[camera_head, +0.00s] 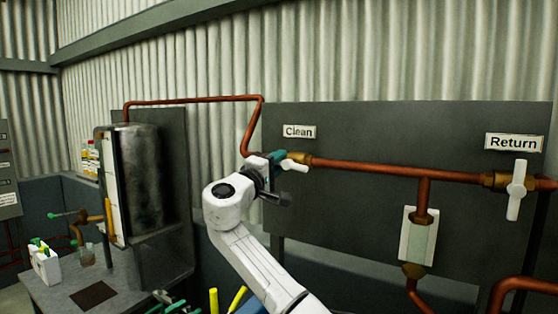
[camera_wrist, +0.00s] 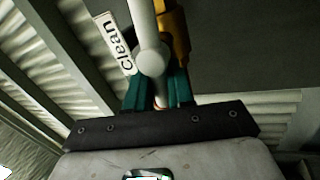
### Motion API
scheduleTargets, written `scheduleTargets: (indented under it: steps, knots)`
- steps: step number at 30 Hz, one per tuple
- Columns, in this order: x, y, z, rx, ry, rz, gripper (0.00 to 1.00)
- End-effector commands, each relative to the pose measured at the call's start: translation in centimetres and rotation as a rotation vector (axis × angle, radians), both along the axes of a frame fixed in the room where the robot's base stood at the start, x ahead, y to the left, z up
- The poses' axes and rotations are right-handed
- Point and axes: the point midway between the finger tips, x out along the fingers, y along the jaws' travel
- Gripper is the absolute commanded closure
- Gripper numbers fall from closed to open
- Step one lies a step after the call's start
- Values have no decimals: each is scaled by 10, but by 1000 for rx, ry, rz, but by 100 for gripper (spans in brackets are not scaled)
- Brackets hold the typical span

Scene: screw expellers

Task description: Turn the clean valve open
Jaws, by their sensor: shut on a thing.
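The clean valve has a white lever (camera_head: 294,166) and a brass body (camera_head: 301,158), just below the "Clean" label (camera_head: 299,131). In the wrist view the lever (camera_wrist: 151,61) runs up from between the teal fingers, with its round hub just beyond them and the brass body (camera_wrist: 176,32) behind. My gripper (camera_head: 276,160) is shut on the lever; the wrist view shows a finger on each side of it (camera_wrist: 158,93). In the head view the lever's visible part lies nearly level, pointing left towards my gripper. The gripped part is mostly hidden by the fingers.
A copper pipe (camera_head: 395,168) joins the valves along the dark panel (camera_head: 350,220). A metal tank (camera_head: 140,180) stands at left.

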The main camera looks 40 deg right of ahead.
Motion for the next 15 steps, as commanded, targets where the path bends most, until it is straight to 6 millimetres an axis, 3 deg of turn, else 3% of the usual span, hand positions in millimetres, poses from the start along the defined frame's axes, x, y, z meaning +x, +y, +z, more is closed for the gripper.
scheduleTargets:
  steps: [15]
  knots:
    - [2,2,-4,-56,149,7,100]
